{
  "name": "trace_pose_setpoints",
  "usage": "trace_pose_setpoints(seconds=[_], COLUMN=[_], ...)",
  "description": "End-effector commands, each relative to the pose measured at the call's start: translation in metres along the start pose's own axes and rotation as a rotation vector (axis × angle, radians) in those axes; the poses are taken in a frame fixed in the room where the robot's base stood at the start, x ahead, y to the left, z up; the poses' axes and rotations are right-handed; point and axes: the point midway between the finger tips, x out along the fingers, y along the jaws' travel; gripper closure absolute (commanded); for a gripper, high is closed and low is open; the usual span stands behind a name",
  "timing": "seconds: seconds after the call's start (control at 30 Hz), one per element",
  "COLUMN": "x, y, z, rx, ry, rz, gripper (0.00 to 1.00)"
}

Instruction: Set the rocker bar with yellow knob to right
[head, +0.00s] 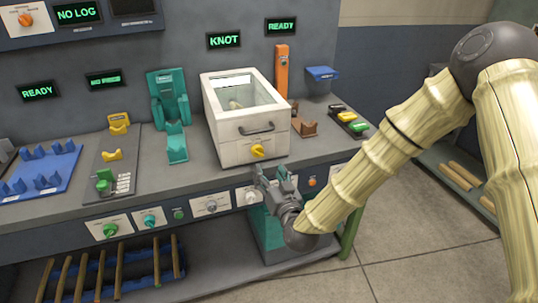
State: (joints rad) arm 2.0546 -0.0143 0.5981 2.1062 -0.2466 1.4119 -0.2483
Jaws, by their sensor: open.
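A yellow knob (257,151) sits low on the front face of the white box (222,143), under its dark handle. It is small, and I cannot tell whether it is the rocker bar's knob or which way it is set. My gripper (270,174) is just below and right of it in the picture, in front of the bench's front edge. The gripper is open and empty, with its fingers pointing up toward the box. It hides part of the front panel, including part of a pale control plate (243,199) beside it.
The front panel holds several other controls, including a green knob (110,229), a teal knob (150,220) and an orange one (312,182). A button strip (348,120) lies right of the box. A teal bin (267,235) stands below my gripper.

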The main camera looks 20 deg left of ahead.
Motion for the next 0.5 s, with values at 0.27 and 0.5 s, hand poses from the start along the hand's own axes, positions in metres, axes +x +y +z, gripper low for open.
trace_pose_setpoints(seconds=[0.27, 0.5], x=[0.035, 0.073], y=[0.001, 0.001], z=[-0.001, 0.0], rx=[0.001, 0.0], ry=[-0.001, -0.002], rz=[0.003, 0.003], gripper=[0.42, 0.42])
